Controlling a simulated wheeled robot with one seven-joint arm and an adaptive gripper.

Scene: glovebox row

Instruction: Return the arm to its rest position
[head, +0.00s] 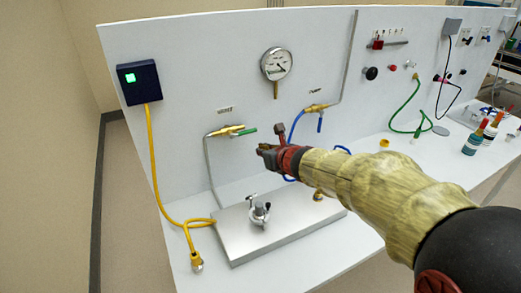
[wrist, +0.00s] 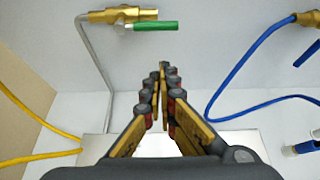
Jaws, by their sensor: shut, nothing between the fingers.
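My gripper (head: 267,150) is at the end of my sleeved arm, in front of the white back panel and above the metal plate. In the wrist view my gripper (wrist: 163,68) has its two fingers converging to meet at the tips, with nothing between them. The vent valve (head: 228,131) with its green handle is on the panel just left of my gripper. It also shows at the top left of the wrist view (wrist: 125,15). My arm reaches in from the lower right and hides part of the bench.
A metal plate (head: 245,238) with a small clamp fitting (head: 260,210) lies on the bench below. A yellow cable (head: 153,165) hangs at left from a dark box (head: 138,82). A blue hose (head: 294,130) runs near my gripper. A gauge (head: 276,64) is above. Bottles (head: 474,138) stand far right.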

